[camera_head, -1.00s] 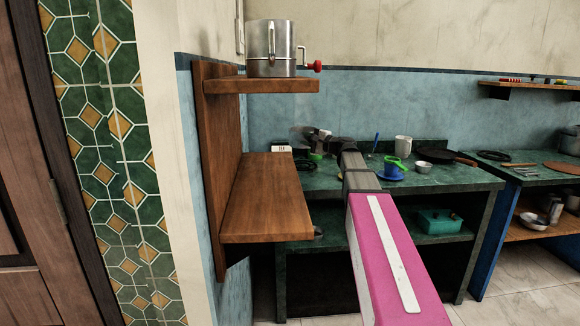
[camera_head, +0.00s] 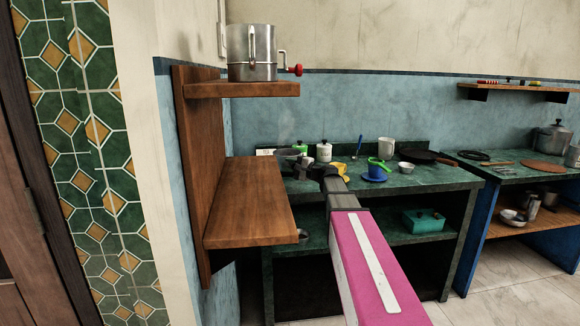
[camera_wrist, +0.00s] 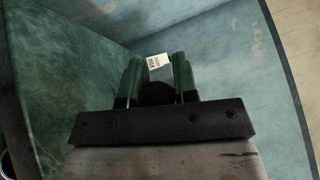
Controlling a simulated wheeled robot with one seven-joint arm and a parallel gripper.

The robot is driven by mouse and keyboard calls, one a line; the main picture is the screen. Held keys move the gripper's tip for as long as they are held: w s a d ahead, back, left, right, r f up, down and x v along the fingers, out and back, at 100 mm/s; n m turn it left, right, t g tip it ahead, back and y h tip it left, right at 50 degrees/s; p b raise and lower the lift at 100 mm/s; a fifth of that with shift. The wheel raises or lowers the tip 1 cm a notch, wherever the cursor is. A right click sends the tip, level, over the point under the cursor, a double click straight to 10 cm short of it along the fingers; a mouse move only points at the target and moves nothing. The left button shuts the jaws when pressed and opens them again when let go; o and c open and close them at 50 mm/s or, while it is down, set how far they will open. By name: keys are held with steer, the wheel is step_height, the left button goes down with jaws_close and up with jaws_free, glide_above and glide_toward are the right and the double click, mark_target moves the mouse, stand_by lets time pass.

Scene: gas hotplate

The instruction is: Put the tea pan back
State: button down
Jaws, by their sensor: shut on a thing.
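My gripper (camera_wrist: 157,78) is shut on a dark, rounded thing (camera_wrist: 157,94), which shows between its two fingers in the wrist view. I take this for the tea pan's handle, but the rest of the pan is hidden or too unclear to make out. A small white label (camera_wrist: 158,62) with dark lettering shows just beyond the fingertips. It also stands at the left end of the green counter in the head view (camera_head: 265,152). My gripper is in front of the back wall, over that end of the counter and right of the label.
A wooden shelf unit (camera_head: 245,205) stands close on the left, with a metal pot (camera_head: 252,52) on its upper board.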

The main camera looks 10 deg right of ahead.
steer(key=c, duration=0.9)
jaws_free()
steer(key=shift+f, duration=0.1)
